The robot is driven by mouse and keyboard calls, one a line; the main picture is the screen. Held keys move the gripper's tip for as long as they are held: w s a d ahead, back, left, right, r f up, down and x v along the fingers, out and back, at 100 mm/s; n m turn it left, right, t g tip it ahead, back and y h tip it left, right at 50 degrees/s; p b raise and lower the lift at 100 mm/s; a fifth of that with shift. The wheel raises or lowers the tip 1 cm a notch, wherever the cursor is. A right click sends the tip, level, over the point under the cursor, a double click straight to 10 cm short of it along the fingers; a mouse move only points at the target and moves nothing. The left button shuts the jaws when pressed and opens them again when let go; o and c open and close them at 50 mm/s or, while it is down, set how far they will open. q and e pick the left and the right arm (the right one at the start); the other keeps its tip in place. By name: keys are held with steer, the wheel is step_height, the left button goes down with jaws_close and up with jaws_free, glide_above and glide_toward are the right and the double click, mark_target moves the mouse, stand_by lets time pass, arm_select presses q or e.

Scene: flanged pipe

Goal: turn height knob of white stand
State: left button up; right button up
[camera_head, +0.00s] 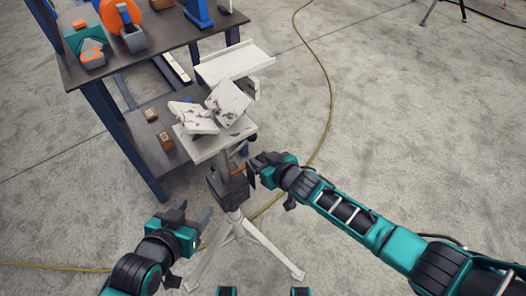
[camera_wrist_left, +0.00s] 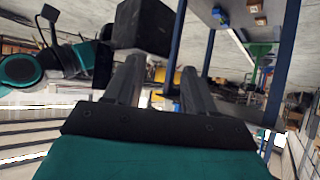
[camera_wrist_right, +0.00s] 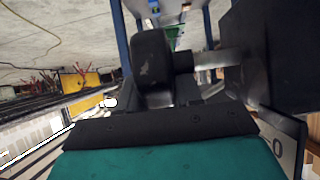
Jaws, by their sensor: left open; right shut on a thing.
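The white stand (camera_head: 236,226) stands on splayed white legs in the middle of the head view, with a dark block (camera_head: 229,188) on its column. Its white top holds white speckled pieces (camera_head: 228,103). My right gripper (camera_head: 256,163) is at the right side of the column, by the block. In the right wrist view a black knob (camera_wrist_right: 152,68) on a short shaft sits between its fingers, which are shut on it. My left gripper (camera_head: 190,217) is open and empty, left of the stand and lower. Its two fingers show apart in the left wrist view (camera_wrist_left: 160,85).
A blue-framed shelf (camera_head: 130,50) with a dark top stands behind left, carrying an orange and grey tool (camera_head: 122,22) and a teal-orange one (camera_head: 86,44). A yellow cable (camera_head: 328,75) lies on the concrete floor.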

steer(key=shift+r+g+p, duration=0.1)
steer(key=shift+g+p, duration=0.25)
steer(key=shift+g, duration=0.05)
arm_select(q)
steer(key=shift+s+a+r, duration=0.2)
steer(key=shift+s+a, duration=0.05)
steer(key=shift+a, duration=0.2)
arm_select(e)
steer(key=shift+h, duration=0.3)
steer(key=shift+f, duration=0.2)
steer(key=o, duration=1)
steer(key=shift+c, duration=0.2)
arm_select(q)
steer(key=shift+d, duration=0.1)
